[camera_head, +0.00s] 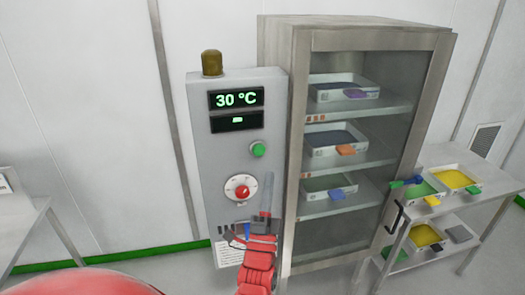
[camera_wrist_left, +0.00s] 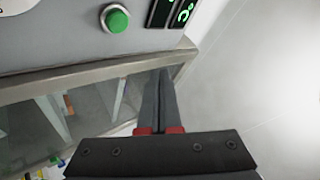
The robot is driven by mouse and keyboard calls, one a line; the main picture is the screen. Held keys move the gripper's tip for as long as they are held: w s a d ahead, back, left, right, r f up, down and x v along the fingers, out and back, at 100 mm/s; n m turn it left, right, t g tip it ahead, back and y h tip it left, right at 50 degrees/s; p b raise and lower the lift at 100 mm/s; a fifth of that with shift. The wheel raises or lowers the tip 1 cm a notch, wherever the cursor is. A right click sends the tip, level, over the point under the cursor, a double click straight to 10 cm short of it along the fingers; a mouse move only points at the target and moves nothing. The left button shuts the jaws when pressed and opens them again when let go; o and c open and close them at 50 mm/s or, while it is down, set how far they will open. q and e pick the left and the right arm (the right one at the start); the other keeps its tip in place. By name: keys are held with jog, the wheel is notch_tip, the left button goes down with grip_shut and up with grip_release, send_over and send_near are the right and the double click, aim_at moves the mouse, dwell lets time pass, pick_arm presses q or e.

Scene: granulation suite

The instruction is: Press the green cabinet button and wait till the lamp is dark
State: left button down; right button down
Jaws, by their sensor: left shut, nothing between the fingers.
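The green button (camera_head: 258,150) is on the grey control panel (camera_head: 203,130) at the cabinet's left side. It also shows in the left wrist view (camera_wrist_left: 116,19), standing out from its metal ring. The lamp (camera_head: 212,63) on top of the panel is a dull brown-amber and looks unlit. My left gripper (camera_head: 268,176) is shut and empty, its fingers pointing up just below and to the right of the button. In the left wrist view the closed fingers (camera_wrist_left: 161,75) look apart from the button. My right gripper is not in view.
The panel display (camera_head: 236,98) reads 30 °C; a red dial (camera_head: 241,190) sits below the button. The glass-door cabinet (camera_head: 297,50) holds trays on shelves, right of the panel. A trolley (camera_head: 428,262) with trays stands at right, and a table (camera_head: 22,222) at left.

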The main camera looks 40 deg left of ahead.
aim_at(259, 161)
pick_arm(q)
jog(key=shift+a, duration=0.15)
jog(key=shift+w+a+b, duration=0.25)
jog(key=shift+w+a, duration=1.15)
jog(key=shift+a, duration=0.25)
jog(key=shift+w+a+b, duration=0.25)
jog(key=shift+w+a, duration=1.15)
jog(key=shift+a, duration=0.25)
jog(key=shift+w+a+b, duration=0.3)
jog(key=shift+b, duration=0.15)
